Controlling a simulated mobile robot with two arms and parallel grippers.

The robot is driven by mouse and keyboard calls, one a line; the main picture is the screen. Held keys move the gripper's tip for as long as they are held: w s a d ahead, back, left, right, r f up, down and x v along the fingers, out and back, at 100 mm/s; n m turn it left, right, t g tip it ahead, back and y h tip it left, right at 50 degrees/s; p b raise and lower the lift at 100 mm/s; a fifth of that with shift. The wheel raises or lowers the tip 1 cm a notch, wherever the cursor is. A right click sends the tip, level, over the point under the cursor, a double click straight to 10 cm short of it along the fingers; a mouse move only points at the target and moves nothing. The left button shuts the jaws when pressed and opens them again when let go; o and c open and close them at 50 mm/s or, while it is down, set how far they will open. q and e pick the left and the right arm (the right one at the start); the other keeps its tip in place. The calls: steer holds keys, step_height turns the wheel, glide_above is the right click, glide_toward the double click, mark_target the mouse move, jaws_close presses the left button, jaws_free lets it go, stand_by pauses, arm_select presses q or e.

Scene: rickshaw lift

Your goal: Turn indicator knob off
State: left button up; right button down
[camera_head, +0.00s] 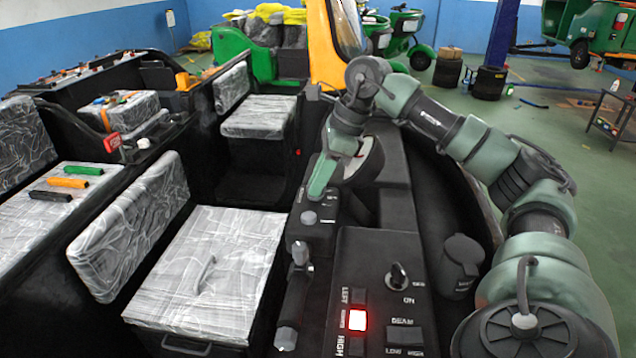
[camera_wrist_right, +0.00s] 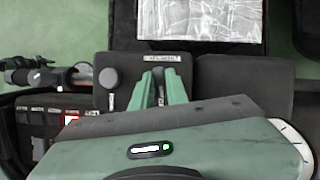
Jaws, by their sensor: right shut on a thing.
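My right gripper (camera_head: 319,188) reaches down over the small black panel (camera_head: 312,236) beside the dashboard. In the right wrist view its green fingers (camera_wrist_right: 161,84) are shut around a dark knob (camera_wrist_right: 159,92), mostly hidden between them. This seems to be the indicator knob, but the label (camera_wrist_right: 163,57) above it is too small to read. A round grey knob (camera_head: 309,218) stands uncovered on the same panel, next to the fingers; it also shows in the right wrist view (camera_wrist_right: 108,78). My left gripper is not in view.
The nearer switch panel (camera_head: 375,300) has a key switch (camera_head: 397,275), a red-lit button (camera_head: 357,320) and a beam switch (camera_head: 404,338). Plastic-wrapped seats (camera_head: 215,270) lie to the left. A black cup-like holder (camera_head: 462,262) is at the right.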

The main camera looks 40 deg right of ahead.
steer(key=shift+s+m+h, duration=0.1)
steer(key=shift+m+h, duration=0.2)
steer(key=shift+m, duration=0.7)
steer(key=c, duration=1.4)
jaws_free()
steer(key=v, duration=0.7)
steer(key=shift+s+r+b, duration=0.25)
steer(key=shift+b, duration=0.15)
